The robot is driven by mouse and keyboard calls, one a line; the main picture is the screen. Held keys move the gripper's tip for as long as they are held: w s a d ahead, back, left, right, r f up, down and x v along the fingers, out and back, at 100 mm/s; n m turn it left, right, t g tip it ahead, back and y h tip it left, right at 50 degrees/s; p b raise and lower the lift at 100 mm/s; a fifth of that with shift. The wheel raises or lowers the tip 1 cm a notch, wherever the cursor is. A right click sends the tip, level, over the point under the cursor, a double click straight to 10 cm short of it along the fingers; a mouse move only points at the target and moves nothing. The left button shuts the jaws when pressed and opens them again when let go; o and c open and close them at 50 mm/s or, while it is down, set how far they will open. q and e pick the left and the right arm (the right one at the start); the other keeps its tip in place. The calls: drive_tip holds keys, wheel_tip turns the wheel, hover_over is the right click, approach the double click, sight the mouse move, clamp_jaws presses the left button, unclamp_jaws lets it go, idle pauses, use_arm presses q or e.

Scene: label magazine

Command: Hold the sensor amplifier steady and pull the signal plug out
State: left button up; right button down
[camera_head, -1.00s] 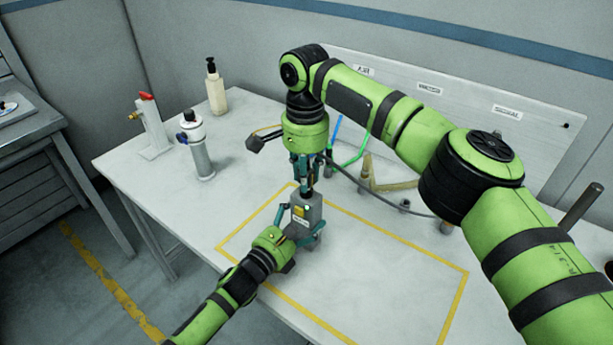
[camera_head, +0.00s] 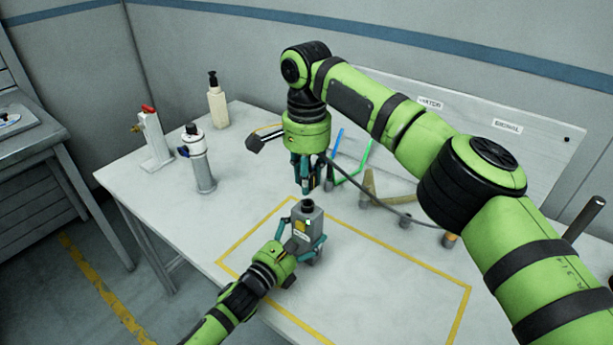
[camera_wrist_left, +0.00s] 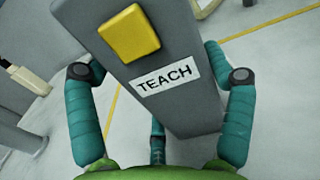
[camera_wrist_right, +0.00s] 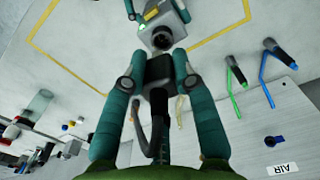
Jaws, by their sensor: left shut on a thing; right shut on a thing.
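The sensor amplifier (camera_head: 309,217) is a grey box standing upright inside the yellow outline. Its yellow button and TEACH label fill the left wrist view (camera_wrist_left: 178,85). My left gripper (camera_head: 302,241) is shut on it, one finger on each side. My right gripper (camera_head: 305,188) is above the amplifier, shut on the black signal plug (camera_wrist_right: 159,68). A grey cable (camera_wrist_right: 141,125) trails from the plug. The round dark socket (camera_wrist_right: 161,40) on the amplifier's top is exposed, with a gap between it and the plug. In the head view the fingers mostly hide the plug.
A white cylinder with a dark cap (camera_head: 198,160), a red-handled valve stand (camera_head: 153,137) and a pump bottle (camera_head: 217,103) stand at the left. Blue (camera_wrist_right: 267,94) and green (camera_wrist_right: 239,105) hoses lie behind the gripper. The front of the yellow outline (camera_head: 350,335) is clear.

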use_arm(q)
drive_tip(key=o, duration=1.3)
drive_tip(key=shift+d, duration=0.1)
drive_tip(key=shift+c, duration=0.2)
drive_tip(key=v, duration=1.2)
drive_tip(key=shift+s, duration=0.15)
use_arm(e)
drive_tip(key=shift+s+f, duration=0.1)
